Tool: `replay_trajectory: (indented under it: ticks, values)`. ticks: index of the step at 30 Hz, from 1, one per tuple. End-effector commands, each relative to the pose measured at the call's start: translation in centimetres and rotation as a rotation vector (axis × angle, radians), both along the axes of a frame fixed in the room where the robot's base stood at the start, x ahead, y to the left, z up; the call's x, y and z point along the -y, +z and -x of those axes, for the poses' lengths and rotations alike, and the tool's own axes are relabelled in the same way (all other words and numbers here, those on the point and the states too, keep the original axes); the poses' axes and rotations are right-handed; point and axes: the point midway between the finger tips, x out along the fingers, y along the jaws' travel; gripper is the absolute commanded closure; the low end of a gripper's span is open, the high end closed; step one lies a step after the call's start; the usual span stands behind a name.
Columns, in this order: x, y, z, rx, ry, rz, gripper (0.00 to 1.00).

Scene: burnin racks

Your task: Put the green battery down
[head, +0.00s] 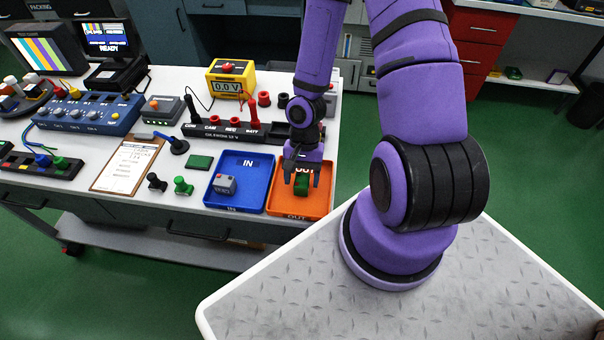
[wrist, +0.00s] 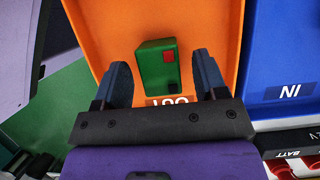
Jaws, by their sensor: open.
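The green battery (wrist: 157,66) is a small green block with a red and a dark patch on its face. It is at the orange tray marked OUT (wrist: 215,17), over the tray's floor; I cannot tell for sure whether it rests on it. In the head view the battery (head: 301,187) shows between my fingers, above the orange tray (head: 290,211). My gripper (head: 301,178) points down there. In the wrist view my gripper (wrist: 163,80) is open, one finger on each side of the battery, with a gap on both sides.
A blue tray (head: 253,195) marked IN adjoins on the left and holds a grey block (head: 224,185). A black strip with red and black posts (head: 225,132) and a yellow meter (head: 230,80) stand behind. Green and black plugs (head: 182,186) lie left of the trays.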

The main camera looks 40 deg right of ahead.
Motion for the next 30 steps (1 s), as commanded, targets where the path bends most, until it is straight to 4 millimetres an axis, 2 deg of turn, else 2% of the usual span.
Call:
replay_trajectory:
  ticks: [8, 24, 30]
  values:
    - [0.5, 1.6, -0.5, 0.004, -0.004, 0.0, 0.34]
    - [2.7, 9.2, -2.6, 0.005, -0.003, 0.002, 0.34]
    - [3.2, 10.9, -3.1, 0.003, -0.001, 0.002, 0.34]
